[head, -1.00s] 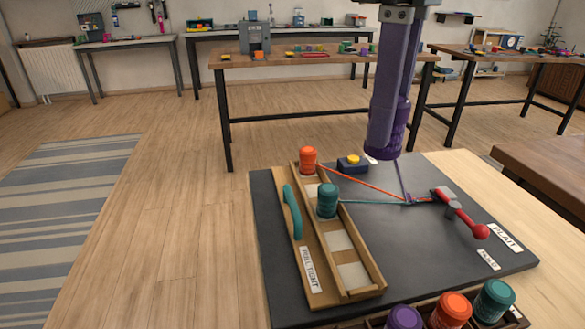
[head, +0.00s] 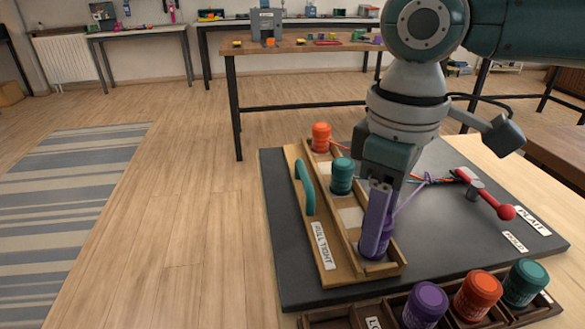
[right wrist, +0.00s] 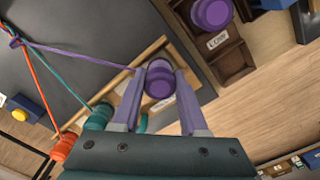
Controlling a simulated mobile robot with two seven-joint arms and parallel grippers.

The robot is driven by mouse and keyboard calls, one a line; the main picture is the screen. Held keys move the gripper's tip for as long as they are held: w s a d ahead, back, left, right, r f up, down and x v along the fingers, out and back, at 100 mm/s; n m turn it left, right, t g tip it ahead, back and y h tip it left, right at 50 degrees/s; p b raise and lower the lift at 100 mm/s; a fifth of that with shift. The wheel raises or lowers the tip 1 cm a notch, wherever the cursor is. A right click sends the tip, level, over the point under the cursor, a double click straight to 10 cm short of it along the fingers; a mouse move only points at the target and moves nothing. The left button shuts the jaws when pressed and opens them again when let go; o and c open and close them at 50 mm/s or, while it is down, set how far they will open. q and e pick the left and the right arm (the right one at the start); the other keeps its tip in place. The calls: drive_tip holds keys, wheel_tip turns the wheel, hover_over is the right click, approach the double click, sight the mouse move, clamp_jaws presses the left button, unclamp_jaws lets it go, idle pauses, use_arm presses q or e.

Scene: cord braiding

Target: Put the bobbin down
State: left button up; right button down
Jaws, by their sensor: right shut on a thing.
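My right gripper (head: 377,215) is shut on a purple bobbin (head: 385,247) at the near end of the wooden bobbin tray (head: 391,270). The bobbin sits at or just over the near compartment; I cannot tell if it touches the bottom. In the right wrist view the purple bobbin (right wrist: 160,80) is between both fingers, its purple cord running to the clamp. An orange bobbin (head: 321,137) stands at the tray's far end and a teal bobbin (head: 342,176) nearer; their cords run to the red-handled clamp (head: 487,192). My left gripper is not in view.
A teal handle (head: 305,187) lies along the tray's left side by the "PULL TIGHT" label (head: 320,247). A front rack (head: 394,308) holds purple (head: 425,304), orange (head: 478,294) and teal (head: 525,282) spare bobbins.

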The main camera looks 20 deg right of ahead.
drive_tip(key=shift+f, duration=0.15)
drive_tip(key=shift+f, duration=0.1)
drive_tip(key=shift+c, duration=2.2)
unclamp_jaws()
drive_tip(key=shift+w+r, duration=0.1)
drive_tip(key=shift+r, duration=0.15)
wheel_tip(320, 180, up, 12)
drive_tip(key=p, duration=0.3)
